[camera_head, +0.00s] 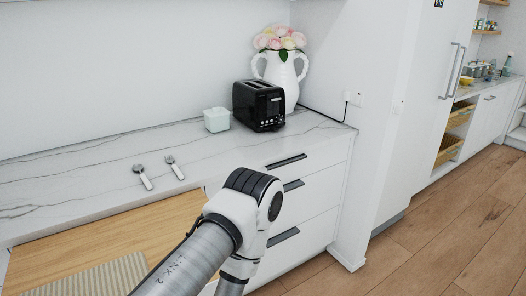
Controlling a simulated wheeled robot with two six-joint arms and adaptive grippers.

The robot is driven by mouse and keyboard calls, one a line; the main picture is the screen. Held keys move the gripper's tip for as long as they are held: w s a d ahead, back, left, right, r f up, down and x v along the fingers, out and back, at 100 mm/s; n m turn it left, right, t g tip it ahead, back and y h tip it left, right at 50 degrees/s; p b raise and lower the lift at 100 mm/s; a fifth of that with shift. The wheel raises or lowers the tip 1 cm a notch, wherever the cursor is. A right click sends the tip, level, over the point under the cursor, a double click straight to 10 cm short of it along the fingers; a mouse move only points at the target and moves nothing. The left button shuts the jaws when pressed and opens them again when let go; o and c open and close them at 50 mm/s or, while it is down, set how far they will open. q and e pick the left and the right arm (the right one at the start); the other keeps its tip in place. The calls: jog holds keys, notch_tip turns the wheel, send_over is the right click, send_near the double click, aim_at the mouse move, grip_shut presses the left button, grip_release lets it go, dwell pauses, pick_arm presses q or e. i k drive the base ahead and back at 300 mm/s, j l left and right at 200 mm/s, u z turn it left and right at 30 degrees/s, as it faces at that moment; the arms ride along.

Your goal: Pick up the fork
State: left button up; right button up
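No clear fork shows in the head view. Two small utensils with grey heads and pale handles lie apart on the marble counter (95,185), the left utensil (143,177) and the right utensil (174,167). They are too small to tell whether either is a fork. One of my arms crosses the lower middle of the picture, with a grey link and a white and black joint. Its gripper is out of sight. My other gripper is not in view.
A black toaster (259,106), a pale green box (217,120) and a white vase (283,76) of flowers stand at the counter's back right. Drawers (308,204) are below. Wood floor (440,240) is clear at right.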

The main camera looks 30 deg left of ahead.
aim_at(181, 176)
jog(key=i+l+z, duration=0.15)
jog(key=i+z, duration=0.2)
jog(key=i, duration=0.25)
jog(key=i+z, duration=0.3)
jog(key=i, duration=0.25)
jog(key=i+j+u, duration=0.1)
jog(key=i+u, duration=0.15)
jog(key=u, duration=0.15)
jog(key=i+u, duration=0.25)
jog(key=u, duration=0.15)
jog(key=i+l+u, duration=0.1)
jog(key=i+u, duration=0.15)
jog(key=u, duration=0.15)
jog(key=i+l+u, duration=0.1)
jog(key=i+u, duration=0.15)
jog(key=u, duration=0.15)
